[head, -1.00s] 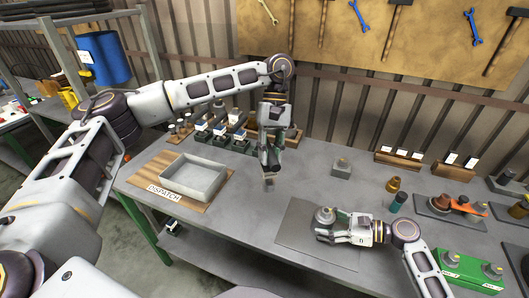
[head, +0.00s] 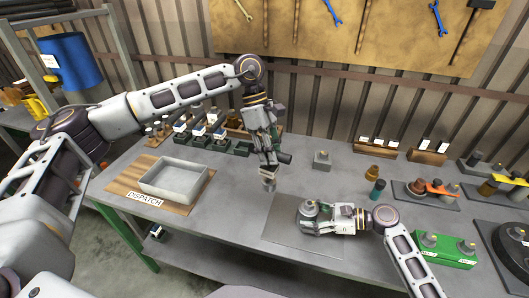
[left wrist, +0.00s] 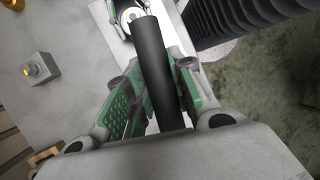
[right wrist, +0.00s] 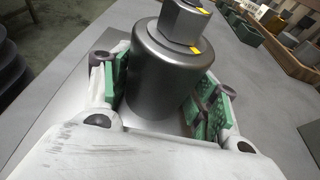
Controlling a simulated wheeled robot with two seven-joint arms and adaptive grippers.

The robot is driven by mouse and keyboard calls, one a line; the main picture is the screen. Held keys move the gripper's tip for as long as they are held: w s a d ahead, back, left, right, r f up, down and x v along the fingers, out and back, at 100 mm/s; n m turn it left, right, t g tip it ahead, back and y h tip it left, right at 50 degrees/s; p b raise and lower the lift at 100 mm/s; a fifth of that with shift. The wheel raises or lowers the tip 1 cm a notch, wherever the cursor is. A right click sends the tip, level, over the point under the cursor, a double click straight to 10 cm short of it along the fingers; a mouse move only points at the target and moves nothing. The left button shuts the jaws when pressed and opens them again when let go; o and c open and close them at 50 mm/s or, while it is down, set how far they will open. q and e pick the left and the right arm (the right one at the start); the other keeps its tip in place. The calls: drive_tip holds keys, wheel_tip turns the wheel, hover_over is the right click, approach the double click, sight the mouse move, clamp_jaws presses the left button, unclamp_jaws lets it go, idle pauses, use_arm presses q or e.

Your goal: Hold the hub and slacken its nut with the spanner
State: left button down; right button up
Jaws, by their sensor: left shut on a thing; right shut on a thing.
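The hub (head: 309,211) is a dark grey metal cylinder over the grey mat (head: 283,238). My right gripper (head: 312,219) is shut around its sides. In the right wrist view the hub (right wrist: 160,75) stands between the green pads, with the hexagonal nut (right wrist: 182,22) on top bearing yellow marks. My left gripper (head: 268,158) is shut on the spanner, up and to the left of the hub. I see no contact between spanner and nut.
A grey tray (head: 174,193) lies on the dispatch board at the left. A small grey block (head: 321,161) stands behind the mat. A brown piece (head: 372,173) and a teal-topped cylinder (head: 377,190) stand to the right. A green fixture (head: 445,250) is near my right arm.

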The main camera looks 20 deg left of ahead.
sight(281, 153)
use_arm(q)
drive_tip(key=d+n+t, duration=0.1)
drive_tip(key=n, duration=0.1)
drive_tip(key=d+n+h, duration=0.1)
drive_tip(key=d+n, duration=0.1)
drive_tip(key=shift+w+r+n+t, duration=0.1)
drive_tip(key=shift+r+n+t, duration=0.1)
drive_tip(key=shift+n+t, duration=0.15)
drive_tip(key=shift+d+r+n+t, duration=0.15)
drive_tip(key=shift+d+n+t, duration=0.4)
drive_tip(key=shift+d+n, duration=0.45)
drive_tip(key=shift+d+r+n+t, duration=0.15)
drive_tip(key=shift+d+n+t, duration=0.45)
drive_tip(key=shift+n, duration=0.55)
drive_tip(key=s+d+r+n+t+y, duration=0.1)
drive_tip(key=d+r+n+t+y, duration=0.1)
drive_tip(key=d+n, duration=0.5)
drive_tip(key=shift+s+n+t, duration=0.15)
drive_tip(key=shift+n+t, duration=0.15)
drive_tip(key=shift+n, duration=0.4)
drive_tip(key=shift+r, duration=0.1)
drive_tip(key=shift+f+m, duration=0.2)
drive_tip(key=shift+m, duration=0.2)
